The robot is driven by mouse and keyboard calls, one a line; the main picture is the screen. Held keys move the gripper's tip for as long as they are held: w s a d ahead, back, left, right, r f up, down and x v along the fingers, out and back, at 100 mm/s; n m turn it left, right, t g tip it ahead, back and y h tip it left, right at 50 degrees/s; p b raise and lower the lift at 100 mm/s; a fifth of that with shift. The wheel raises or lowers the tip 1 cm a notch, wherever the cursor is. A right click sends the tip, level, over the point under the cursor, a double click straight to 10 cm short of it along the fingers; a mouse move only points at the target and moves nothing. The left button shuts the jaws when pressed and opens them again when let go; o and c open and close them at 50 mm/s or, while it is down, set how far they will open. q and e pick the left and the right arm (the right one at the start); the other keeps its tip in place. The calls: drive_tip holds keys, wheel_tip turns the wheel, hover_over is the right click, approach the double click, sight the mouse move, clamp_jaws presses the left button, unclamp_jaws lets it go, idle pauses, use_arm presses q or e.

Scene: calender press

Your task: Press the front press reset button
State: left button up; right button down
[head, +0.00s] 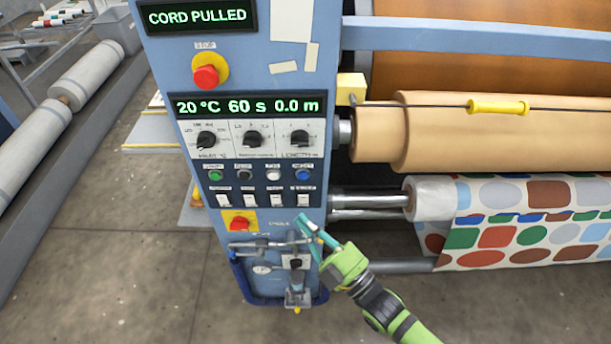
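The press control panel (187,128) is a blue upright column. Its button row holds a green button (215,176), a black button (244,175), a white button (273,175) and a blue button (303,175). The small labels are hard to read; the one above the blue button may say reset. My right gripper (306,224), green with teal fingers, reaches in from the lower right. Its fingertips appear below and near the blue button, over the lower panel; contact is unclear. I cannot tell whether its fingers are apart. My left gripper is not in view.
The upper display (197,16) reads "CORD PULLED". A red emergency button (205,76), three dials and a row of white switches (250,201) surround the buttons. A patterned fabric roll (525,222) and tan roll (500,135) lie right. Grey floor is open below left.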

sight(303, 176)
drive_tip(key=shift+w, duration=0.1)
drive_tip(key=w+b, duration=0.4)
drive_tip(key=w, duration=0.4)
drive_tip(key=shift+w+b, duration=0.3)
drive_tip(key=shift+w, duration=0.05)
drive_tip(key=shift+w+f, duration=0.1)
idle(1.2)
drive_tip(key=shift+w, duration=0.3)
